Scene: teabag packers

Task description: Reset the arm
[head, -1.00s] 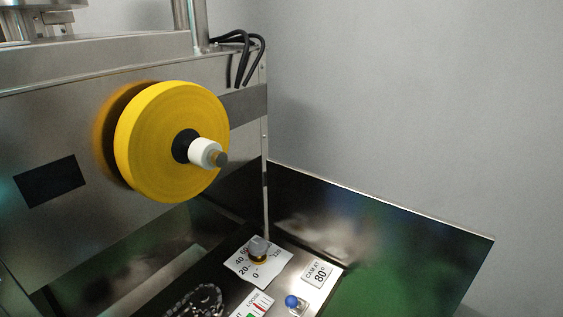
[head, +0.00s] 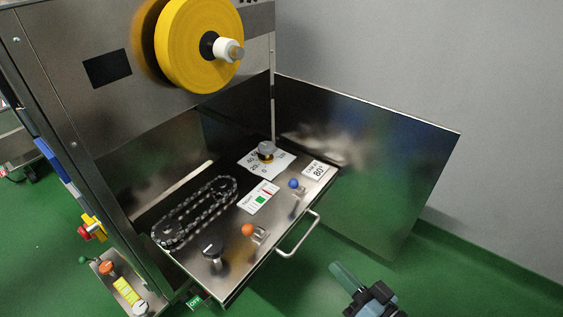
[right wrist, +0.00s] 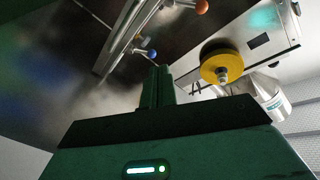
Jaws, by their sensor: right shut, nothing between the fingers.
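My right gripper (head: 338,270) comes in at the lower right of the head view, over the green floor, in front of the pulled-out drawer and apart from it. Its fingers are together and empty. In the right wrist view the closed fingers (right wrist: 157,86) point up from the dark gripper body. The rest of my right arm is cut off by the frame edge. My left gripper is not in view.
A steel machine with a yellow roll (head: 190,45) stands at left. Its open drawer (head: 228,272) holds a chain (head: 163,231), a dial and levers with blue (head: 293,183) and orange (head: 247,230) knobs. A handle (head: 300,240) juts out. A steel door panel (head: 400,180) stands open behind.

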